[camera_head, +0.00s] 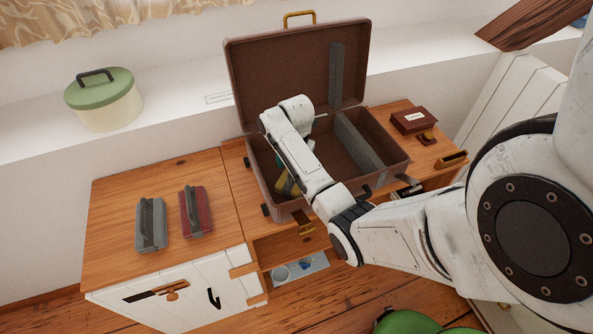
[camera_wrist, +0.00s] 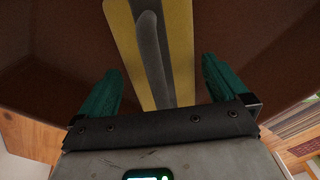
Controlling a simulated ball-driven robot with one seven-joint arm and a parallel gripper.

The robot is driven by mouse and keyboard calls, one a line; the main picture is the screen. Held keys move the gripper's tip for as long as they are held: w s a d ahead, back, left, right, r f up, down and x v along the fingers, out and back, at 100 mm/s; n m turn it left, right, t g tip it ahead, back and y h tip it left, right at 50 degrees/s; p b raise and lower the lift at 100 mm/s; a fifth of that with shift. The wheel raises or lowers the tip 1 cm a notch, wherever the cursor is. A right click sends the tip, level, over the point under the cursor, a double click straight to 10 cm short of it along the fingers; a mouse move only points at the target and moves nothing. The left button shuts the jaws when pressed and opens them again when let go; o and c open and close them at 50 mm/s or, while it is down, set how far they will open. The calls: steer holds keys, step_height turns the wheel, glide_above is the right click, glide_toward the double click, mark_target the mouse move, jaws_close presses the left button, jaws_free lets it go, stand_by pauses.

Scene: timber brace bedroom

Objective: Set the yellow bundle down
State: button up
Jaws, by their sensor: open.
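The yellow bundle (camera_head: 286,185) lies inside the open brown suitcase (camera_head: 262,190), in its left part, mostly hidden behind my arm. In the wrist view the yellow bundle (camera_wrist: 185,45) has a raised grey handle along its middle and rests against the dark brown suitcase lining. My gripper (camera_wrist: 160,68) is open, with one green finger on each side of the bundle. A narrow gap shows between each finger and the bundle.
A grey divider (camera_head: 359,146) splits the suitcase, and the part to its right looks empty. A grey bundle (camera_head: 150,226) and a red bundle (camera_head: 196,213) lie on the wooden top at left. A small dark red box (camera_head: 413,120) stands right of the suitcase.

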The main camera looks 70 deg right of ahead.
step_height(320, 180, up, 10)
steer(key=shift+f, duration=0.25)
